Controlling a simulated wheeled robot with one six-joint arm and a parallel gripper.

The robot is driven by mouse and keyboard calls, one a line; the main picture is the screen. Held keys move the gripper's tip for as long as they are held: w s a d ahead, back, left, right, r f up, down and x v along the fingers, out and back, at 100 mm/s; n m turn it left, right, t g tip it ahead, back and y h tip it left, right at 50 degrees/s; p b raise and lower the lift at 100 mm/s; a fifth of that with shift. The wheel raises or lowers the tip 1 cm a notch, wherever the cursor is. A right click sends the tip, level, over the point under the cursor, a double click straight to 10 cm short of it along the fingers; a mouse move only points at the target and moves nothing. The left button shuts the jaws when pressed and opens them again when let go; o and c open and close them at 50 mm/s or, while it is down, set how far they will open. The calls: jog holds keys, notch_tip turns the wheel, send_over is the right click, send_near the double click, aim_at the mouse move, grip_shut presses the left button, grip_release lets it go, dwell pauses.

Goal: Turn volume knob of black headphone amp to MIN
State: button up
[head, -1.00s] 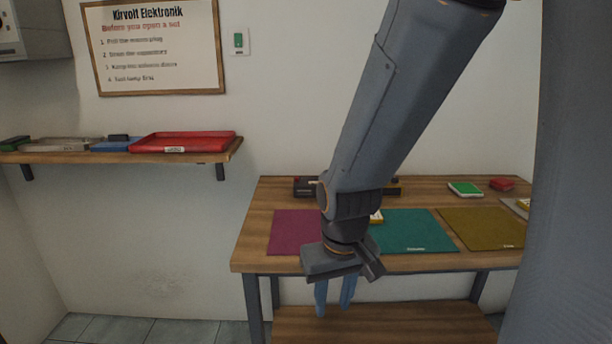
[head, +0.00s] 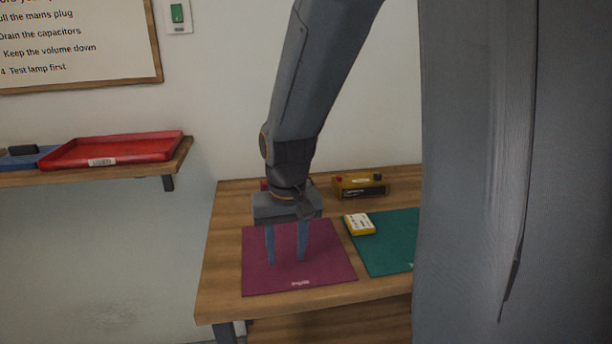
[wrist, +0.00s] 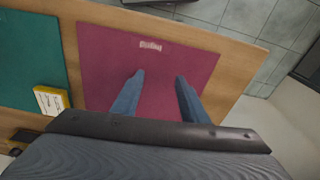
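My gripper (head: 286,261) hangs fingers-down over the magenta mat (head: 328,275). Its two blue fingers are apart with nothing between them, and it also shows in the wrist view (wrist: 158,78). I cannot clearly make out the black headphone amp or its volume knob. Only a small dark and red bit (head: 265,184) shows at the table's back, beside my wrist; the rest there is hidden behind my arm. In the wrist view no knob is visible.
A gold and black box (head: 360,187) with red and black posts stands at the back of the wooden table (head: 225,235). A red tray (head: 110,149) sits on the left wall shelf (head: 178,158).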

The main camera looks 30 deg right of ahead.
jog(key=w+d+r+m+b, duration=0.1)
jog(key=w+d+r+m, duration=0.15)
jog(key=w, duration=0.45)
jog(key=w+d+r+m+b, duration=0.1)
jog(key=w+d+m, duration=0.3)
jog(key=w, duration=0.4)
notch_tip(320, 180, up, 6)
jog(key=m+g+b, duration=0.1)
jog(key=m+b, duration=0.1)
jog(key=m, duration=0.6)
send_over(307, 181)
jog(key=shift+w+f, duration=0.1)
jog(key=shift+f+p, duration=0.8)
jog(key=shift+f, duration=2.95)
grip_shut()
